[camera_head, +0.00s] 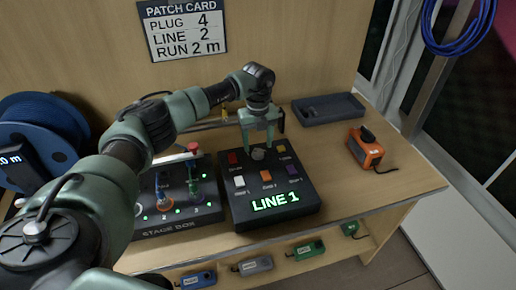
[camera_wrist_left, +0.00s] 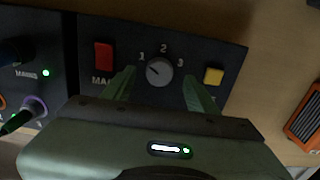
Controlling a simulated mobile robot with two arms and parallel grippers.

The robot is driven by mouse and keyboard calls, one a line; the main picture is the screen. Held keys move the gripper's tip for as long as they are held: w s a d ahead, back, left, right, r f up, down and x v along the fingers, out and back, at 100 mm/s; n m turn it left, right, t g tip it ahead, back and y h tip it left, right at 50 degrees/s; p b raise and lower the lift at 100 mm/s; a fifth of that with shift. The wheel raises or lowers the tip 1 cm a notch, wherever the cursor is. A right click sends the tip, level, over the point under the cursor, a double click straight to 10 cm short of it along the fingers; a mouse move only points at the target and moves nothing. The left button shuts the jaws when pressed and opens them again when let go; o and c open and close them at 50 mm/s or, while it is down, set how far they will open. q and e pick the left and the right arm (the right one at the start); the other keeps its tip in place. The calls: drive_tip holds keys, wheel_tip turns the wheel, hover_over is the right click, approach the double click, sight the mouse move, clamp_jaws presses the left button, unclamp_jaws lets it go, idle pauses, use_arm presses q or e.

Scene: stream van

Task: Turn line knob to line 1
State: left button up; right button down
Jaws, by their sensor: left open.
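The line knob (camera_wrist_left: 159,72) is a round grey dial on a dark control box (camera_head: 245,208), with marks 1, 2 and 3 around it. Its white pointer line aims up and left, toward the 1. The box's green display (camera_head: 275,200) reads LINE 1. In the head view the knob (camera_head: 258,154) shows just below my left gripper (camera_head: 263,140). That gripper is open, with one finger on each side of the knob and visible gaps between. In the left wrist view my left gripper (camera_wrist_left: 160,82) holds nothing. My right gripper is not in view.
A red button (camera_wrist_left: 104,56) and a yellow button (camera_wrist_left: 213,76) flank the knob. The stage box (camera_head: 165,228) with plugged cables stands to the left. An orange device (camera_head: 364,150) and a grey tray (camera_head: 328,110) lie to the right. A patch card (camera_head: 182,28) hangs behind.

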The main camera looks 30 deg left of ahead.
sight(258, 151)
use_arm(q)
wheel_tip(258, 151, up, 5)
drive_tip(key=shift+r+b, duration=0.1)
drive_tip(key=shift+b, duration=0.3)
idle(0.4)
